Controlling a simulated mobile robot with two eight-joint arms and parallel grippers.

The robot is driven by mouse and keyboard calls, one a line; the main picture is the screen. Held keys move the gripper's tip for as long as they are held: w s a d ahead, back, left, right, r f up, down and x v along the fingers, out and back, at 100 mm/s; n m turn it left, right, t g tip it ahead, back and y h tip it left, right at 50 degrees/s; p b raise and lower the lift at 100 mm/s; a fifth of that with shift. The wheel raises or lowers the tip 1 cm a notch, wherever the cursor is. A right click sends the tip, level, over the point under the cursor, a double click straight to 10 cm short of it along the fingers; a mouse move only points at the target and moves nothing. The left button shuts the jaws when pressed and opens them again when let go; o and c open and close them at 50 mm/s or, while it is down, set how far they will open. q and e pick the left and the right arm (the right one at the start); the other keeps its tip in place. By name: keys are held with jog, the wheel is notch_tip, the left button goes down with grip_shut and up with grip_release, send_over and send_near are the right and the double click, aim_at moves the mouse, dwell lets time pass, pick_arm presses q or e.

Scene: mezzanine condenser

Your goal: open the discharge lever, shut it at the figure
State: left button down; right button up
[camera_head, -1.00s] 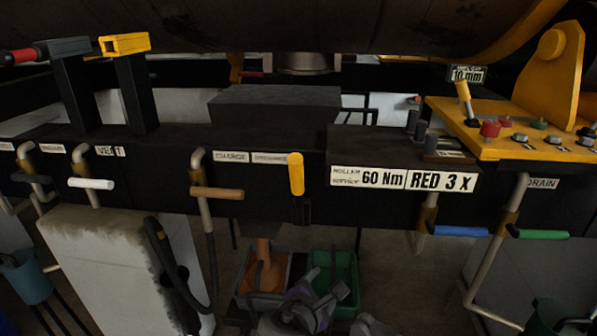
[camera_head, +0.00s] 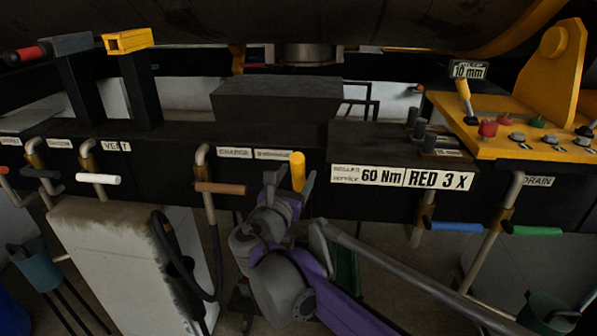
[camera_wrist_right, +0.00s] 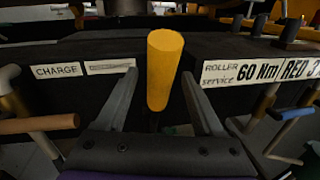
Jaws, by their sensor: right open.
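The yellow discharge lever (camera_head: 297,171) stands upright on the front of the dark beam, right of a label (camera_head: 273,154) too blurred to read surely. My right gripper (camera_head: 290,180) is open at the lever, with one finger on each side of it. In the right wrist view the lever (camera_wrist_right: 165,70) rises between the two spread fingers (camera_wrist_right: 160,95), with a gap on both sides. The lever's lower end is hidden behind the gripper in the head view. My left gripper is not in view.
A brown handle (camera_head: 220,188) sits close left under the CHARGE label. White (camera_head: 98,179), blue (camera_head: 456,226) and green (camera_head: 537,230) handles line the beam. A sign reads 60 Nm, RED 3 X (camera_head: 403,177). A green bin (camera_head: 346,270) is partly hidden below.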

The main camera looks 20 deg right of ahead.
jog(key=shift+x, duration=0.9)
jog(key=shift+c, duration=0.2)
grip_shut()
dwell(0.7)
